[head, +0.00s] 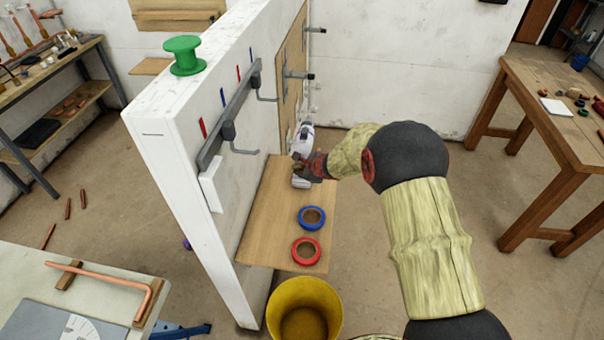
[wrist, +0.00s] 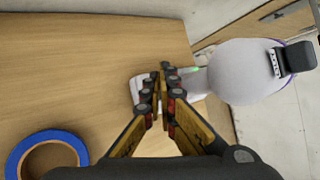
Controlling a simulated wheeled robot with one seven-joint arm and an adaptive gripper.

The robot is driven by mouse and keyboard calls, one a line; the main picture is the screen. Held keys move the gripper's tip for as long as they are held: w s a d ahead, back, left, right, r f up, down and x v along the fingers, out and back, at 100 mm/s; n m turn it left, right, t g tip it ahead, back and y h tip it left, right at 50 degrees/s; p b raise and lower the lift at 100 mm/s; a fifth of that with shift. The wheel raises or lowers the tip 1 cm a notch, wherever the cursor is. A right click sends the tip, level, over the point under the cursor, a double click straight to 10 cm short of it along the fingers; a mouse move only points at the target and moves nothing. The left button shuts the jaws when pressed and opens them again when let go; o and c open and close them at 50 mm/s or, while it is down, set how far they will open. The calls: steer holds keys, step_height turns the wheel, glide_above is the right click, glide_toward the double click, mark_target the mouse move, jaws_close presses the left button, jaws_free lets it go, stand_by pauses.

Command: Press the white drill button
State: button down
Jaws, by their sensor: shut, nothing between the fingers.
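The white drill (head: 302,140) stands on the wooden shelf (head: 262,222) beside the white partition in the head view. In the wrist view its rounded white body (wrist: 240,78) is at the right, with a black end piece, and its pale base shows left of my fingers. My gripper (head: 300,168) is at the drill's handle, in front of it. In the wrist view my gripper (wrist: 165,78) has its fingertips together and hides part of the handle. A small green patch shows beside the fingertips. I cannot make out a separate button, nor whether the fingertips touch the drill.
A blue tape roll (head: 312,217) and a red tape roll (head: 306,251) lie on the shelf nearer the front. A yellow bucket (head: 304,309) stands below its front edge. Hooks stick out from the partition (head: 160,150). A wooden table (head: 560,110) is at the right.

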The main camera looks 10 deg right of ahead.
steer(key=shift+f, duration=0.2)
stand_by(0.3)
steer(key=shift+f+b, duration=0.25)
steer(key=shift+b, duration=0.45)
steer(key=shift+r, duration=0.45)
step_height(320, 180, up, 6)
steer(key=p, duration=0.4)
stand_by(0.6)
